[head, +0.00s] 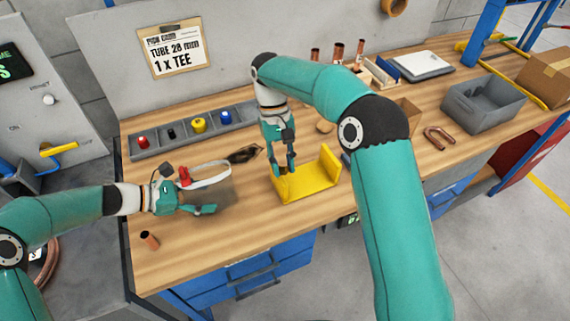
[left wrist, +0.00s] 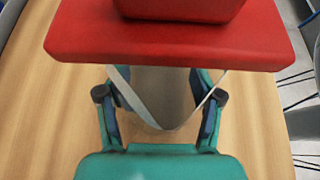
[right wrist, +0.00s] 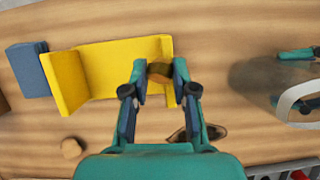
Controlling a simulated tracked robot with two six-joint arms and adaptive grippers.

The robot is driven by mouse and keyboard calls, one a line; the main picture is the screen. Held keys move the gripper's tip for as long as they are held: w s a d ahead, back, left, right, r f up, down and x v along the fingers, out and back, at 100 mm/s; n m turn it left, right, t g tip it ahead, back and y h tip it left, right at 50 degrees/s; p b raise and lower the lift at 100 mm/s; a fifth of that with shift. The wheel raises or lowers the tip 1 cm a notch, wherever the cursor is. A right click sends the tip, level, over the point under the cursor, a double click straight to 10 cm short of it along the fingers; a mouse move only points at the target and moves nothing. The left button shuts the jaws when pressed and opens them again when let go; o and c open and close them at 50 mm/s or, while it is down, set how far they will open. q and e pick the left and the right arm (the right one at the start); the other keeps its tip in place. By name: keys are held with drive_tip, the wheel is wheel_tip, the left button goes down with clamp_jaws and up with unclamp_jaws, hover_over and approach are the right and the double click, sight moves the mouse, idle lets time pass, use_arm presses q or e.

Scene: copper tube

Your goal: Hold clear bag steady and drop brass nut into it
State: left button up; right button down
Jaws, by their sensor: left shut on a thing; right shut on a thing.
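My left gripper (head: 195,192) is shut on the clear bag, by its pale rim (head: 215,174). The bag's body is see-through and hard to make out; the rim also shows between the fingers in the left wrist view (left wrist: 165,127) and at the right of the right wrist view (right wrist: 292,100). My right gripper (head: 290,168) points down at the yellow angled holder (head: 308,184). In the right wrist view it is shut on the brass nut (right wrist: 160,72), by the holder's edge. I cannot tell whether the nut touches the holder. The nut is apart from the bag.
A red block (left wrist: 180,45) fills the top of the left wrist view. A grey parts rack (head: 165,142) stands behind, a copper piece (head: 149,240) at front left, a grey bin (head: 484,105) at right.

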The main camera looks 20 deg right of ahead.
drive_tip(key=w+a+r+m+t+y, duration=0.2)
drive_tip(key=a+r+m, duration=0.6)
drive_tip(key=m, duration=0.1)
drive_tip(key=w+a+r+m+t+y, duration=0.2)
drive_tip(key=a+r+m, duration=0.5)
drive_tip(key=a+m, duration=0.1)
drive_tip(key=shift+s+d+f, duration=0.1)
drive_tip(key=shift+s+f, duration=0.05)
drive_tip(key=shift+f, duration=1.3)
drive_tip(key=shift+s+f, duration=0.1)
drive_tip(key=shift+f, duration=1.3)
drive_tip(key=c, duration=0.8)
unclamp_jaws()
drive_tip(key=shift+c, duration=0.2)
drive_tip(key=v, duration=1.2)
drive_tip(key=shift+s+d, duration=0.15)
drive_tip(key=shift+f, duration=0.1)
